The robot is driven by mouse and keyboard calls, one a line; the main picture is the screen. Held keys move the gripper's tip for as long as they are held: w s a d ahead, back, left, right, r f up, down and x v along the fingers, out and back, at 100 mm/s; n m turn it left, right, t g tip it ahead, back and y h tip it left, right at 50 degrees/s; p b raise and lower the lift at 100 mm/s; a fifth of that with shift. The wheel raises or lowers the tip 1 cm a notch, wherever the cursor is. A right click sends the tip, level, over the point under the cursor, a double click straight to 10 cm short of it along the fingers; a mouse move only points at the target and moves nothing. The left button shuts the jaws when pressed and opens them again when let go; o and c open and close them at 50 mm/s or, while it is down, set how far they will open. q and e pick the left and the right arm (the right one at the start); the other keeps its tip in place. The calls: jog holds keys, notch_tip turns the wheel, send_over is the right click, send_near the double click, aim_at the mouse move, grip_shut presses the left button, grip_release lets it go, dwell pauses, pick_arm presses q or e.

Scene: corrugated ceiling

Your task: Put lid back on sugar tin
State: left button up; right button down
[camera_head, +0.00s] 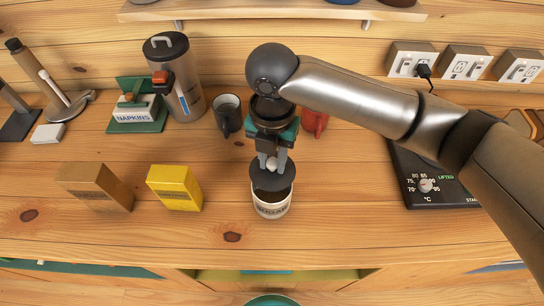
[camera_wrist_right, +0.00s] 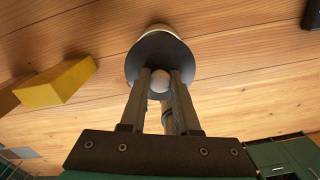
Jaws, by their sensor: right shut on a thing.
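The white sugar tin (camera_head: 271,210) stands upright on the wooden counter, with dark lettering on its front. Its dark round lid (camera_head: 272,179) is over the tin's mouth. A dark brown strip of the opening shows below the lid's front edge, so the lid looks a little above or set back from the rim. My right gripper (camera_head: 271,161) points down and is shut on the lid's pale knob. In the right wrist view the fingers pinch the knob (camera_wrist_right: 159,83), the lid (camera_wrist_right: 146,62) fills the middle, and part of the pale tin (camera_wrist_right: 158,30) shows behind it. My left gripper is not in view.
A yellow box (camera_head: 175,188) and a brown box (camera_head: 96,187) stand left of the tin. A dark mug (camera_head: 228,117), a red mug (camera_head: 314,121), a napkin holder (camera_head: 138,116) and a tall canister (camera_head: 182,90) stand behind. A black kettle base (camera_head: 428,184) lies right.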

aim_at(272, 174)
jog(key=shift+f+b, duration=1.55)
jog(key=shift+b, duration=0.05)
jog(key=shift+f, duration=0.9)
jog(key=shift+p, duration=0.8)
jog(key=shift+a+f+p, duration=0.1)
jog(key=shift+f+p, duration=0.05)
jog(key=shift+p, duration=0.6)
dwell(0.7)
dwell(0.3)
jog(key=shift+c, duration=0.4)
grip_release()
dwell(0.3)
jog(key=shift+r+p, duration=3.5)
jog(key=shift+p, duration=0.5)
